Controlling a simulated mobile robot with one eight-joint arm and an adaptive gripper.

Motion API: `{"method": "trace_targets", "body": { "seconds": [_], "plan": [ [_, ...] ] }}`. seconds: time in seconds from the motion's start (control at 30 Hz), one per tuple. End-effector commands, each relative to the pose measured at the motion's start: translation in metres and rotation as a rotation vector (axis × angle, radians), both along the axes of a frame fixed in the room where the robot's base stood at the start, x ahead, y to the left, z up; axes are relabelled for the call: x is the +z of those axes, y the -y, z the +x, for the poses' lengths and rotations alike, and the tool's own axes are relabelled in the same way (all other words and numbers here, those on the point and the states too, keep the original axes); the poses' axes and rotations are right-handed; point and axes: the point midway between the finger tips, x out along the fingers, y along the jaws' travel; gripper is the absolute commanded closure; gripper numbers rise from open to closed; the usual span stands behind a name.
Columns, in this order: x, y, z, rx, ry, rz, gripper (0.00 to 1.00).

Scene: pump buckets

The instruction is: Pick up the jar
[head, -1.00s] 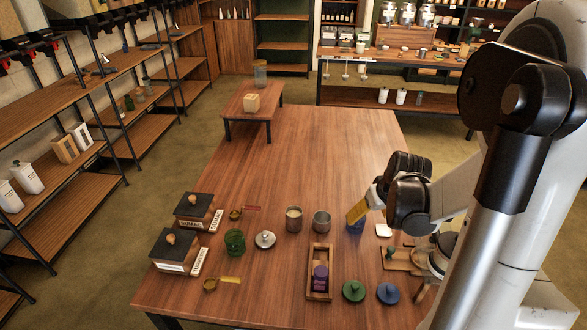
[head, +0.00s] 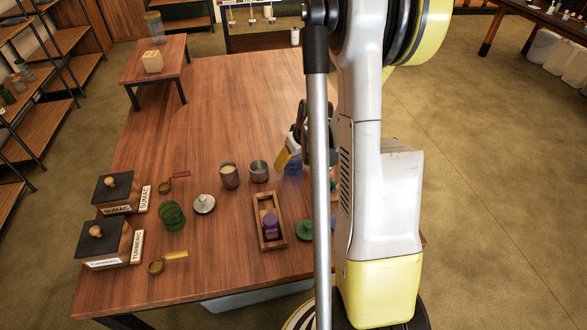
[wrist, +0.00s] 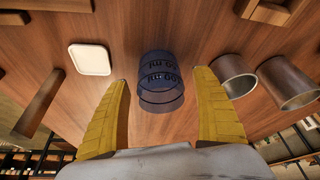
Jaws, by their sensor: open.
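A dark blue see-through jar (wrist: 160,82) with lettering stands on the wooden table, between the two yellow fingers of my gripper (wrist: 161,76) in the wrist view. The fingers are open, with a gap on each side of the jar. In the head view, a yellow finger of my gripper (head: 282,159) shows beside the blue jar (head: 293,168), which is partly hidden by my arm. A green jar (head: 172,216) stands further left. A purple jar (head: 270,227) stands in a wooden tray (head: 282,239).
Two metal cups, one filled (head: 229,177) and one open (head: 258,171), stand close to the blue jar. A pale lid (head: 204,204) and a green lid (head: 305,231) lie nearby. Boxes labelled sumac (head: 118,195) and turmeric (head: 108,246) line the left edge.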

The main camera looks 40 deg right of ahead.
Motion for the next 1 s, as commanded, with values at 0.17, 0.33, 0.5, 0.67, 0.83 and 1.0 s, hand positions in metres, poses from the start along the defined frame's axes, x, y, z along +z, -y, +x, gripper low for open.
{"method": "trace_targets", "body": {
  "seconds": [0.17, 0.33, 0.5, 0.67, 0.83, 1.0],
  "plan": [
    [-0.007, 0.001, 0.003, 0.000, 0.000, 0.000, 0.23],
    [-0.006, 0.001, 0.003, -0.001, 0.000, 0.000, 0.47],
    [-0.006, 0.001, 0.003, -0.001, 0.000, 0.000, 0.87],
    [-0.006, 0.001, 0.003, -0.001, 0.000, 0.000, 0.87],
    [0.001, 0.001, 0.003, -0.001, 0.000, 0.000, 0.87],
    [0.035, 0.000, 0.002, -0.001, 0.000, 0.000, 0.87]
  ]
}}
